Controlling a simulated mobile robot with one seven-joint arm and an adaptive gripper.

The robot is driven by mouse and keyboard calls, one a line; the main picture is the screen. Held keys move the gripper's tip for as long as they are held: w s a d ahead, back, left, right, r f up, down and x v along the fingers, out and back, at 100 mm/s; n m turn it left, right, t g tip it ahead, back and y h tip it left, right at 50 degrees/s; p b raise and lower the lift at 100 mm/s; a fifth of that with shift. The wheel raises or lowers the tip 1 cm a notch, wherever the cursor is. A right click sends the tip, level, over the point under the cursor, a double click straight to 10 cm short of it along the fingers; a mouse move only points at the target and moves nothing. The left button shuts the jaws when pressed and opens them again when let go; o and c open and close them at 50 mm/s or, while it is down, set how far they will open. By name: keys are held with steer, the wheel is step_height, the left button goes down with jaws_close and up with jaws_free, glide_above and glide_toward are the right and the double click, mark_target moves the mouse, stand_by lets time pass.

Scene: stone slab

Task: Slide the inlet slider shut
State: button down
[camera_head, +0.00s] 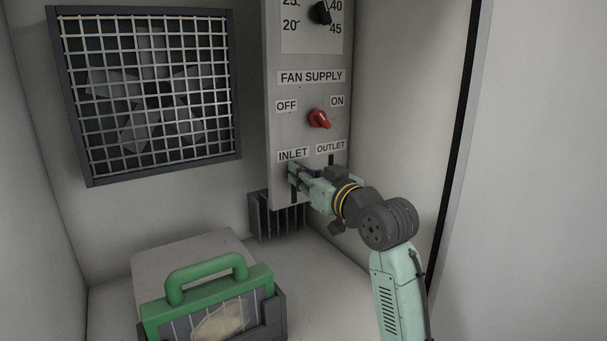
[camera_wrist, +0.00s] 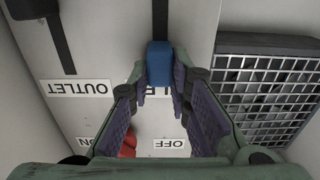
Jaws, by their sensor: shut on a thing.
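The inlet slider is a blue block (camera_wrist: 159,63) on a dark vertical slot (camera_wrist: 160,18) in the grey panel. In the wrist view, which looks upside down, it sits between the fingertips of my gripper (camera_wrist: 159,84), which is shut on it. In the head view my gripper (camera_head: 299,174) is at the panel just below the INLET label (camera_head: 293,154), and its fingers mostly hide the slider. Part of the slot (camera_head: 294,194) shows below the fingers. In the wrist view the slider is at the label-side end of the visible slot.
The OUTLET label (camera_head: 331,147) and its slot (camera_head: 331,160) are just right of my gripper. A red fan knob (camera_head: 319,119) and black dial (camera_head: 321,13) are above. A fan grille (camera_head: 150,95) is at left. A green-handled box (camera_head: 207,283) stands at lower left.

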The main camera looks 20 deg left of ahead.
mark_target(294, 194)
step_height(294, 194, down, 7)
steer(key=b, duration=0.4)
steer(key=shift+r, duration=0.2)
steer(key=c, duration=1.7)
jaws_free()
steer(key=shift+o, duration=1.1)
steer(key=shift+r, duration=0.1)
steer(key=v, duration=1.2)
steer(key=shift+s, duration=0.1)
